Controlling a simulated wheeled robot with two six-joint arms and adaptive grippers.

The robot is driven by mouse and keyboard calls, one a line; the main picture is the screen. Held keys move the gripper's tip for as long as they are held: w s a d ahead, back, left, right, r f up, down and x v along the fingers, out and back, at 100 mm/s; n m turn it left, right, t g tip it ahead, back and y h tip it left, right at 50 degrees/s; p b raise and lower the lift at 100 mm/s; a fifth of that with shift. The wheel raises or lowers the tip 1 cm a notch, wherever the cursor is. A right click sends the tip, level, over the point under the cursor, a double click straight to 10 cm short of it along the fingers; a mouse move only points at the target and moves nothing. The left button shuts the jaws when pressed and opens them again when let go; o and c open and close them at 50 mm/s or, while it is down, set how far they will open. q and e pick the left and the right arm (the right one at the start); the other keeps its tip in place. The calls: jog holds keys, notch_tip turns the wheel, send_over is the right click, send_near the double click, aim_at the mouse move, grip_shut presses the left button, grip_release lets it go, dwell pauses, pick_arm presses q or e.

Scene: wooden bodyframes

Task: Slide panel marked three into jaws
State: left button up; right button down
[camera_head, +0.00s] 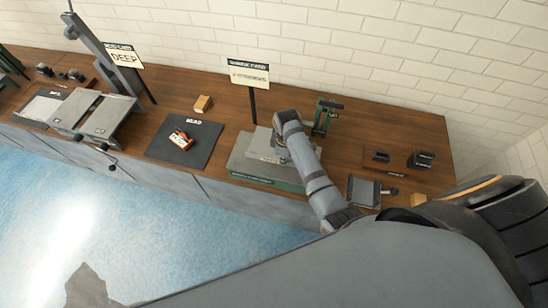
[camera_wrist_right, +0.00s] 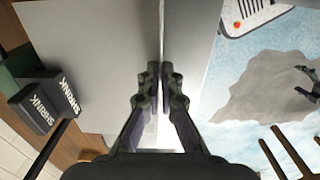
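A grey sheet panel (camera_head: 262,146) lies over a green-edged block (camera_head: 245,170) on the bench. My right arm reaches over it; in the head view its gripper is hidden behind the wrist. In the right wrist view my right gripper (camera_wrist_right: 161,92) is closed on the thin upright edge of the grey panel (camera_wrist_right: 90,45). No number can be read on the panel. A green clamp-like tool (camera_head: 325,116) stands behind my arm. My left gripper (camera_wrist_right: 304,82) seems to show with fingers apart.
A metal-plated machine (camera_head: 100,118) stands further left. A sign (camera_head: 249,74) rises behind the panel. Black blocks (camera_head: 421,160) and a dark tray (camera_head: 363,191) lie right of my arm.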

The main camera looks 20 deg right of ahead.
jog(key=shift+w+d, duration=0.1)
jog(key=shift+w, duration=0.05)
jog(key=shift+w+d, duration=0.25)
jog(key=shift+w, duration=0.15)
jog(key=c, duration=0.9)
grip_release()
jog(key=shift+o, duration=0.2)
jog(key=shift+r+p, duration=0.75)
jog(key=shift+r, duration=2.75)
jog(key=shift+s, duration=0.1)
